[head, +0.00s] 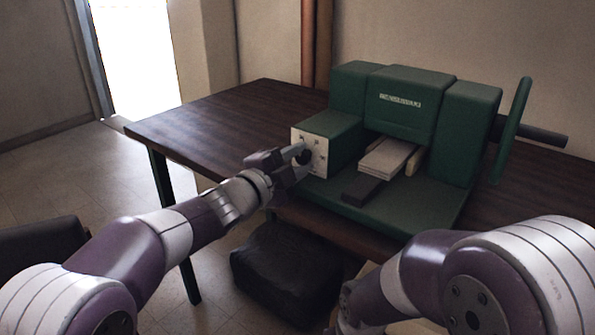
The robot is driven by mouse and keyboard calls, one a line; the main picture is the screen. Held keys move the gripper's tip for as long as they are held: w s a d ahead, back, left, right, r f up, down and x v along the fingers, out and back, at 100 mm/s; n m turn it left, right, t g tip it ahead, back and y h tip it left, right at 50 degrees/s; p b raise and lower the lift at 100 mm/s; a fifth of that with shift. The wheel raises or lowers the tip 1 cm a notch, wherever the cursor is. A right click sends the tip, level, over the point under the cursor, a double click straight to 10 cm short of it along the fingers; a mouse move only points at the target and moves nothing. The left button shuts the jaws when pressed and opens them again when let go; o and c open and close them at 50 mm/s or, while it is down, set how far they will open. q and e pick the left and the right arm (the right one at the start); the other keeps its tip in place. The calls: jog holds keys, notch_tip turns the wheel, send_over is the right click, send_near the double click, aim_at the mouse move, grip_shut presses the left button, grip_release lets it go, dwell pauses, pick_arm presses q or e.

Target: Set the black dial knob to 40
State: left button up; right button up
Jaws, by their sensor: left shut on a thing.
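The black dial knob (303,157) sits on a white panel (321,146) at the left end of a green machine (357,98). My left gripper (299,161) is at the panel, shut on the dial knob, and its fingers partly cover it. The dial's marks are too small to read, so I cannot tell its setting. My right arm shows at the lower right, but its gripper is not visible.
The machine stands on a dark wooden table (215,123) with clear space on its left. A green wheel (511,128) is at the machine's right end. White stacked plates (387,158) lie in its middle opening. A dark cushioned stool (281,275) is below the table.

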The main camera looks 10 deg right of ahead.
pick_arm(q)
jog(key=m+b, duration=0.3)
jog(key=m, duration=0.1)
jog(key=shift+f+m, duration=0.15)
jog(key=shift+m, duration=0.25)
dwell(0.4)
jog(key=o, duration=1)
jog(key=shift+o, duration=0.2)
jog(key=p+v, duration=0.1)
jog(key=v, duration=1.1)
jog(key=shift+s+a, duration=0.25)
